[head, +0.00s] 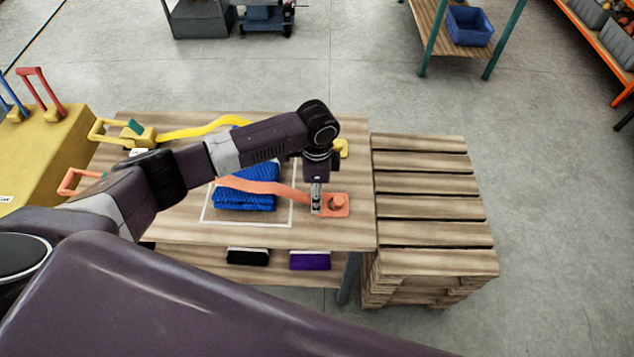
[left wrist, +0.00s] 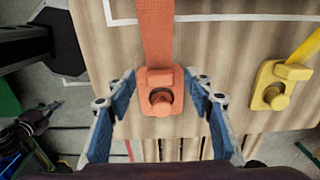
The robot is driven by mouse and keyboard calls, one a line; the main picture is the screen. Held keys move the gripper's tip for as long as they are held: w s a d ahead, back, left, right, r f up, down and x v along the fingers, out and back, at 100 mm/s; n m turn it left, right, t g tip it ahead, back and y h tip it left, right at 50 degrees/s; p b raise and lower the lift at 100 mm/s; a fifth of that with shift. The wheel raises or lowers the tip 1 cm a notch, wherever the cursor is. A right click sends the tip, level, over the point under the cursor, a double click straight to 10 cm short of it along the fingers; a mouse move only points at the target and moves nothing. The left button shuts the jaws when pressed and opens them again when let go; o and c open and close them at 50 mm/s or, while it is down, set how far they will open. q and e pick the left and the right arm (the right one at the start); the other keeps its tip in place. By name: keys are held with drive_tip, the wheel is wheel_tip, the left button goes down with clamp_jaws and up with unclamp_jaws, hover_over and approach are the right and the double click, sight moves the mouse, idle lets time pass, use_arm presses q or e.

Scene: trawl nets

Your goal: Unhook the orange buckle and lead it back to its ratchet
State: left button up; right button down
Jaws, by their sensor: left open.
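The orange buckle (head: 340,205) lies near the right end of the table, with a round peg or knob in its middle; it also shows in the left wrist view (left wrist: 160,80). An orange strap (head: 262,188) runs left from it across a blue net bundle (head: 245,198). The orange ratchet (head: 76,181) is at the table's left end, partly hidden by my arm. My left gripper (head: 316,208) is open above the buckle's strap side. In the left wrist view its fingers (left wrist: 161,78) stand on either side of the buckle, apart from it. My right gripper is not in view.
A yellow buckle (left wrist: 273,85) is beside the orange one, on a yellow strap (head: 205,128) from a yellow ratchet (head: 130,137). A slatted pallet stack (head: 425,225) stands against the table's right side. A yellow case (head: 40,150) is at the left.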

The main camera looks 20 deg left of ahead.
use_arm(q)
drive_tip(key=shift+f, duration=0.6)
clamp_jaws()
drive_tip(key=shift+w+d, duration=0.15)
drive_tip(key=shift+d, duration=0.3)
drive_tip(key=shift+r+p, duration=0.15)
drive_tip(key=shift+p, duration=0.25)
drive_tip(key=shift+r+p, duration=0.4)
drive_tip(key=shift+p, duration=0.15)
drive_tip(key=shift+r, duration=0.1)
